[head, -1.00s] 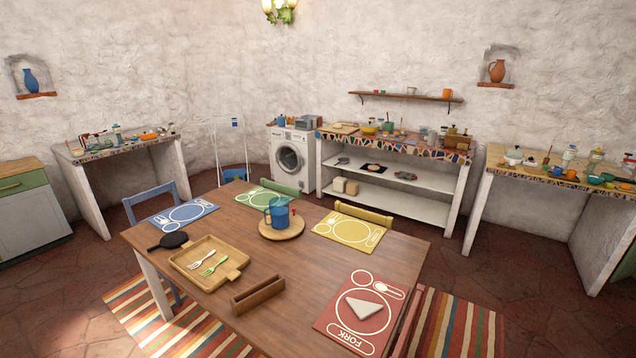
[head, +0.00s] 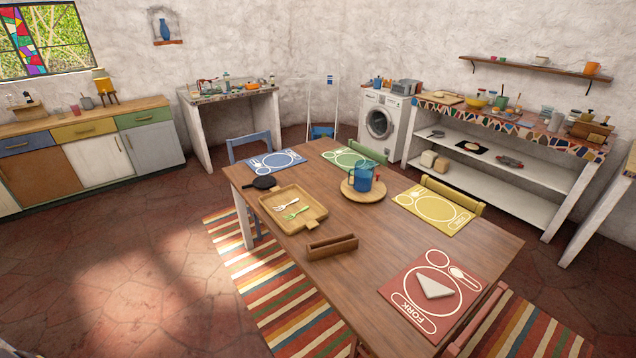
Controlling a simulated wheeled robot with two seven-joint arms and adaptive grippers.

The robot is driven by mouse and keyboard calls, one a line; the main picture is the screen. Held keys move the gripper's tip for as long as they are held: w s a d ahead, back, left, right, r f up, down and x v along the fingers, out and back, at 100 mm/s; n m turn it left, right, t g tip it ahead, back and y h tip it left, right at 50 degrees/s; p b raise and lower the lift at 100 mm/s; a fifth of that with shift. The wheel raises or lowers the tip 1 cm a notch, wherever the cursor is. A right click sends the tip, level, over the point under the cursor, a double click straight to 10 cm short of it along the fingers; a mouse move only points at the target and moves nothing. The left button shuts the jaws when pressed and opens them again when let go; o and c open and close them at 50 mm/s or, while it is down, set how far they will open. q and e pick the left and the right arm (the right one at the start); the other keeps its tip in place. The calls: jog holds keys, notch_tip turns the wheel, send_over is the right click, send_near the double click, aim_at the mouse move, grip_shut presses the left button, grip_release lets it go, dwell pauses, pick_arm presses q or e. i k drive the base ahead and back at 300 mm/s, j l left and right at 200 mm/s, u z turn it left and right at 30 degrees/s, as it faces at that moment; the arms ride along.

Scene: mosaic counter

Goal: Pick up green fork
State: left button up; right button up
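The green fork (head: 296,213) lies in a wooden tray (head: 312,222) with a handle, on the near left part of the dining table. A white or cream fork (head: 287,204) lies beside it in the same tray, apart from it. Neither of my grippers shows in the head view.
The wooden table (head: 345,283) also holds a black pan-like item (head: 259,184), a wooden holder (head: 331,247), a blue pitcher (head: 362,180) on a round board, and blue, green, yellow and red placemats. Chairs stand around it. Open floor (head: 120,270) lies to the left.

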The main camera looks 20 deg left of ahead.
aim_at(307, 207)
jog(key=i+j+u, duration=0.1)
jog(key=u, duration=0.3)
jog(key=i+u, duration=0.25)
jog(key=u, duration=0.2)
